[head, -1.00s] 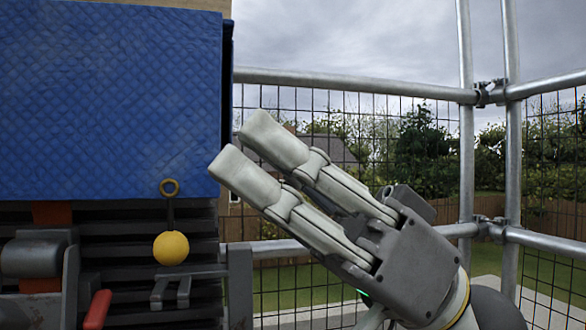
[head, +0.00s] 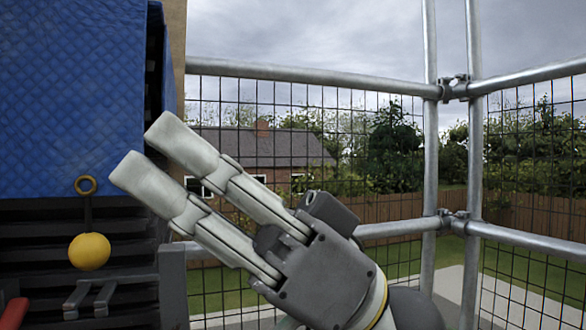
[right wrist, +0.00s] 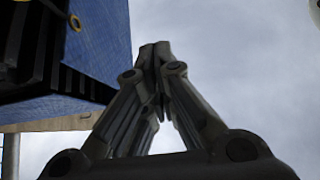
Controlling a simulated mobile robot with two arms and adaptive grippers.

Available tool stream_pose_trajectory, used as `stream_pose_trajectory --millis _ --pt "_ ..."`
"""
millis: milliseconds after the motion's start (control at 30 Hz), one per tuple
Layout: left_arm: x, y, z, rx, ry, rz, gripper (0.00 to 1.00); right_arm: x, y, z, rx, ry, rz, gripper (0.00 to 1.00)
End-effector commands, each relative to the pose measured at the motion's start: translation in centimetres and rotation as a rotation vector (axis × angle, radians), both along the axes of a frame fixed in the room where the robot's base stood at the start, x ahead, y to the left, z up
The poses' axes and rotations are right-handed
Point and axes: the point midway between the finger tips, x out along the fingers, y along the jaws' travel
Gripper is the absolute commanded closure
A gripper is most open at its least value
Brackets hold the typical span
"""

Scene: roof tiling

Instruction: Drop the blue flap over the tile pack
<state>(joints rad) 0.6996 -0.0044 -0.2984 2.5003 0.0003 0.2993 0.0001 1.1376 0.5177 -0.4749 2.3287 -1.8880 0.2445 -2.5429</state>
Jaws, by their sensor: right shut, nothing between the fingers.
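The blue flap (head: 75,110) hangs down over the upper front of the dark tile pack (head: 35,238) at the left of the head view. The lower tiles show below its edge. The flap also shows in the right wrist view (right wrist: 100,45). A ring with a yellow ball (head: 89,251) hangs at the flap's lower edge. My right gripper (head: 140,155) is shut and empty, its fingertips pointing up and left, overlapping the flap's right edge in the picture; I cannot tell whether they touch. In the right wrist view its fingertips (right wrist: 155,50) meet. My left gripper is not in view.
Grey metal brackets (head: 90,295) and a red handle (head: 14,313) are below the ball. Scaffold tubes (head: 310,75) and wire mesh close off the right side. Behind them are a lawn, fence and brick house. Open air lies right of the pack.

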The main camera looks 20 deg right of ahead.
Motion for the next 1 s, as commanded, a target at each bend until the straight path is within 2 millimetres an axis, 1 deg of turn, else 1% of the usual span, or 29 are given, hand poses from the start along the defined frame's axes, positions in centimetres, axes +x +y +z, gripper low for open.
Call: stream_pose_trajectory --millis 267,400,767,1000 --pt "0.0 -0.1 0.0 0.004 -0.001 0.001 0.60 0.0 -0.4 -0.4 -0.003 0.000 -0.003 1.00" --pt "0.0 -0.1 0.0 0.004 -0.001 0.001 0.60 0.1 -1.1 -0.9 -0.002 0.002 -0.003 1.00" --pt "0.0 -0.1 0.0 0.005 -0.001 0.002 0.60 0.1 -3.2 -0.8 -0.001 0.003 -0.002 1.00" --pt "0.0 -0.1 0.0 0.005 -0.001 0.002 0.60 -0.2 -4.7 -0.6 0.004 -0.002 0.009 1.00"
